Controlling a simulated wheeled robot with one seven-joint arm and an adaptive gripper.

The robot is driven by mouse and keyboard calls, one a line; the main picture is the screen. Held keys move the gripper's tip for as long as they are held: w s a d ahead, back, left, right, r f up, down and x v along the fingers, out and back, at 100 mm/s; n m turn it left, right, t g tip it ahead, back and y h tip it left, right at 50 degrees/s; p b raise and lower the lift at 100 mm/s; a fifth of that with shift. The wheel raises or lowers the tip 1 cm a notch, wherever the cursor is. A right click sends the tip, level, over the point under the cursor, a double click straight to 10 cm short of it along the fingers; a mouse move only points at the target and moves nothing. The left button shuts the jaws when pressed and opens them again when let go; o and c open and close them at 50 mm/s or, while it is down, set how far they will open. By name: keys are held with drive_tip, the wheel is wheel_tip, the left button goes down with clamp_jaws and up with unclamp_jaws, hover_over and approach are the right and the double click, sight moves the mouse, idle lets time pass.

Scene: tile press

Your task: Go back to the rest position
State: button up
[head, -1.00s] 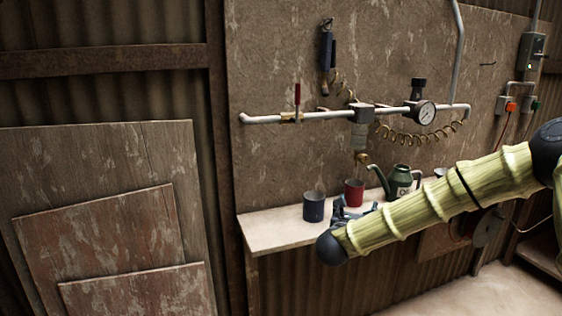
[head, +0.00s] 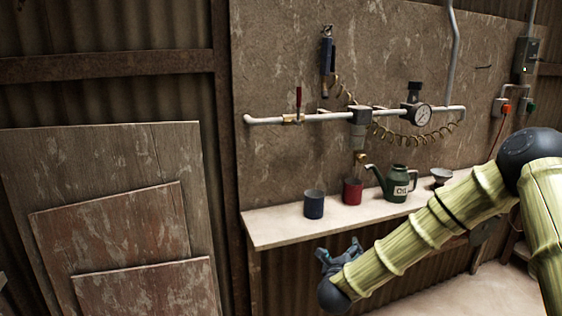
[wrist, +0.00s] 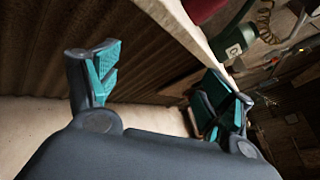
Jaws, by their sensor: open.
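My gripper (head: 340,256) is in front of the shelf's front edge and a little below its top in the head view. It also shows in the wrist view (wrist: 165,90), with its two teal-padded fingers spread wide and nothing between them. My arm reaches in from the right. The shelf (head: 275,229) holds a blue cup (head: 314,207), a red cup (head: 352,192), a green oil can (head: 396,186) and a small grey bowl (head: 442,175). All stand apart from my gripper.
A pipe (head: 330,117) with a red-handled valve and a pressure gauge (head: 419,115) runs along the wall board above the shelf. Wooden panels (head: 110,160) lean at the left. The floor (head: 435,295) below the shelf is clear where it shows.

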drive_tip(key=s+a+f+n+g+y+p, duration=0.3)
drive_tip(key=s+f+n+g+y, duration=0.3)
drive_tip(key=s+f+n, duration=1.35)
drive_tip(key=s+d+f+n+g, duration=0.2)
drive_tip(key=s+n+g, duration=0.1)
drive_tip(key=s, duration=0.7)
drive_tip(key=s+d+f+n+g+p, duration=0.1)
drive_tip(key=s+n, duration=0.4)
drive_tip(key=s, duration=0.6)
drive_tip(key=s+d+f+n+g+h+p, duration=0.1)
drive_tip(key=s+d+f+n+g, duration=0.2)
drive_tip(key=s, duration=0.8)
wheel_tip(320, 180, down, 2)
drive_tip(key=shift+d+f+n+g, duration=0.2)
drive_tip(key=shift+n+g, duration=0.35)
drive_tip(key=shift+g, duration=0.45)
drive_tip(key=shift+s, duration=0.1)
